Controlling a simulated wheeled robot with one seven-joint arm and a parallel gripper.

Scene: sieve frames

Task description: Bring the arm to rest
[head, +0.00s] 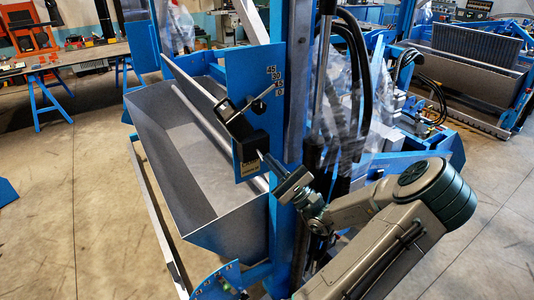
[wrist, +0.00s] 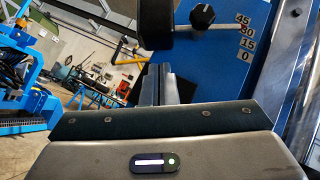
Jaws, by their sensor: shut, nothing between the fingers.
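My gripper (head: 264,157) is at the end of my arm, which reaches from the lower right to the blue plate (head: 262,65) of a machine in the head view. In the wrist view my gripper (wrist: 160,84) has its fingers together and empty. Its tips are close to a dark block (head: 250,146) on the plate; I cannot tell whether they touch. Above is a lever with a black knob (head: 257,105); the knob also shows in the wrist view (wrist: 202,15), beside a scale marked 45, 30, 15, 0 (wrist: 245,37).
A long grey trough (head: 175,125) lies left of the plate. Blue uprights, black hoses (head: 358,75) and plastic-wrapped parts crowd the area behind my arm. A workbench (head: 65,60) stands far left. The floor (head: 480,240) at the right is open.

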